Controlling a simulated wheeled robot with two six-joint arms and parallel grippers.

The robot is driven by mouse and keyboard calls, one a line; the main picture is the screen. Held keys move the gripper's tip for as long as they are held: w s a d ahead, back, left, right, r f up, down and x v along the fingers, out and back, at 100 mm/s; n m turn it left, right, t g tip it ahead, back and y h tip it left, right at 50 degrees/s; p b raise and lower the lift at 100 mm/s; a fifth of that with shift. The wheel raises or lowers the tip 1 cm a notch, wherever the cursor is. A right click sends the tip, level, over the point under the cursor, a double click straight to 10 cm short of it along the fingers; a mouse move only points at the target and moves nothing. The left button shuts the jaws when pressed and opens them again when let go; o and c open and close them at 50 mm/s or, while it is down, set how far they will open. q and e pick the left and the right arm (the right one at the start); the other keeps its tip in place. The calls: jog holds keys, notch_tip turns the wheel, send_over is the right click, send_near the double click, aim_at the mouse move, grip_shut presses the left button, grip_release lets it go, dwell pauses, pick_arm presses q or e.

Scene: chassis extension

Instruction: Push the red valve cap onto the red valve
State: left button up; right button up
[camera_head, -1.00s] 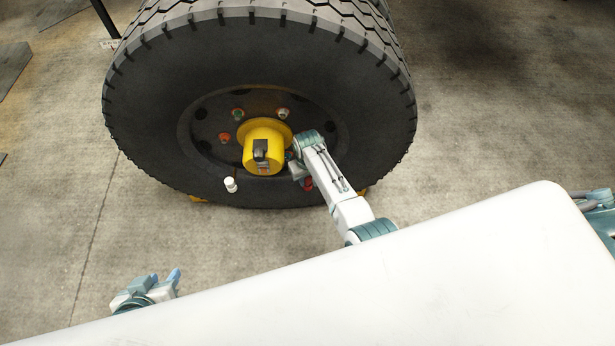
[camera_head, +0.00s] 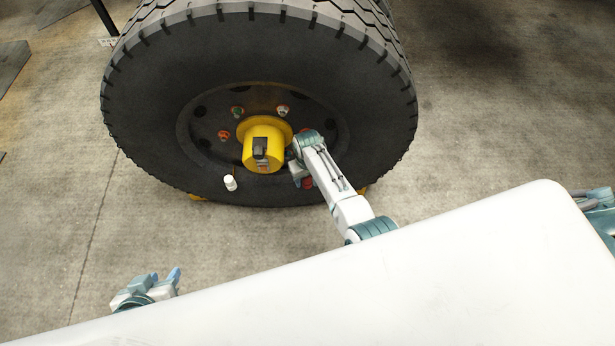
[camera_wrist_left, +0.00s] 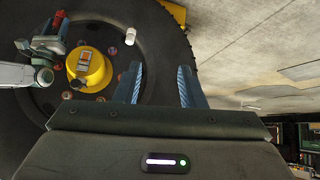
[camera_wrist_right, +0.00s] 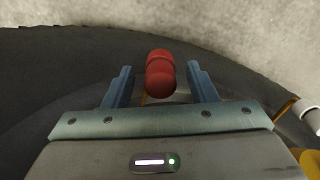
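A red, rounded cylinder (camera_wrist_right: 160,74) stands between the fingers of my right gripper (camera_wrist_right: 160,88) in the right wrist view, with a gap on both sides. It has a seam between two red sections; I cannot tell whether these are the red valve and its cap. A red piece also shows beside this gripper at the wheel's lower right in the head view (camera_head: 308,183). My right gripper is open at the wheel. My left gripper (camera_wrist_left: 160,85) is open and empty, away from the wheel at the lower left of the head view (camera_head: 163,284).
The big black tyre (camera_head: 375,110) stands on the concrete floor. A yellow hub (camera_head: 262,155) juts out left of my right gripper. Red, green and white-tipped fittings surround it. A white cap (camera_head: 230,184) sticks out at the lower left. Floor around my left gripper is clear.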

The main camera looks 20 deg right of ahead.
jog(key=shift+r, duration=0.15)
pick_arm(q)
jog(key=s+a+r+g+p, duration=0.1)
jog(key=s+a+g+y+p, duration=0.1)
jog(key=a+g, duration=0.1)
jog(key=shift+s+r+g+y, duration=0.3)
jog(key=shift+r, duration=0.1)
pick_arm(e)
notch_tip(320, 180, up, 7)
jog(key=shift+r, duration=0.1)
dwell(0.3)
